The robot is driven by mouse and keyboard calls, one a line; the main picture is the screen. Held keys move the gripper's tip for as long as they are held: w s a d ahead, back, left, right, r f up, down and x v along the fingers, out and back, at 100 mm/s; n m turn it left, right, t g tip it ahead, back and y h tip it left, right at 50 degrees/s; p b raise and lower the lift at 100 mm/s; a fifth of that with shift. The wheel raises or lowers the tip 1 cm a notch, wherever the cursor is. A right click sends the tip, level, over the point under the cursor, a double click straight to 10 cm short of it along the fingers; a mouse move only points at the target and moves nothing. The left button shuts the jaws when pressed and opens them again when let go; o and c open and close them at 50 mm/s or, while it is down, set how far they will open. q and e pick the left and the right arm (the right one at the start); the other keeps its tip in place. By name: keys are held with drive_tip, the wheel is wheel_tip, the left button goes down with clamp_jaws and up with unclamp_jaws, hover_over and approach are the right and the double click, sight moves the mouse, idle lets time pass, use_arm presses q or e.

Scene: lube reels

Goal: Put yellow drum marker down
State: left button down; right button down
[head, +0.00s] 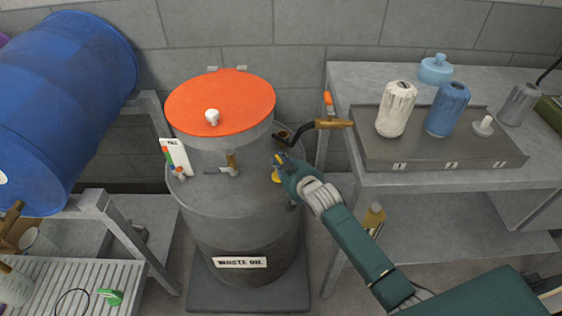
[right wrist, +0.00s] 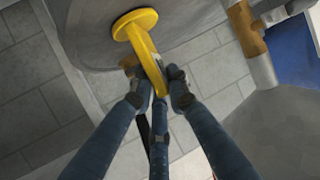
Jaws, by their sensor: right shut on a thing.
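The yellow drum marker shows in the right wrist view (right wrist: 146,48) as a round disc with a flat stem. In the head view only a small yellow bit of it (head: 276,177) shows beside my gripper. My right gripper (head: 280,162) is shut on the stem; its fingers also show in the right wrist view (right wrist: 158,88). The gripper is over the right part of the grey waste oil drum's top (head: 225,196). The disc lies against a grey surface in the wrist view; I cannot tell if they touch. My left gripper is not in view.
An orange lid (head: 222,98) with a white knob covers part of the drum. A brass-handled crank (head: 318,126) is just behind my gripper. White card (head: 174,158) and small valves stand on the drum's left. A bottle tray (head: 440,160) sits right; a blue barrel (head: 65,100) lies left.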

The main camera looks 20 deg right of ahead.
drive_tip(key=shift+f, duration=0.1)
drive_tip(key=c, duration=1.7)
unclamp_jaws()
drive_tip(key=shift+r, duration=0.2)
drive_tip(key=v, duration=1.2)
drive_tip(key=shift+p, duration=0.4)
drive_tip(key=shift+f, duration=0.1)
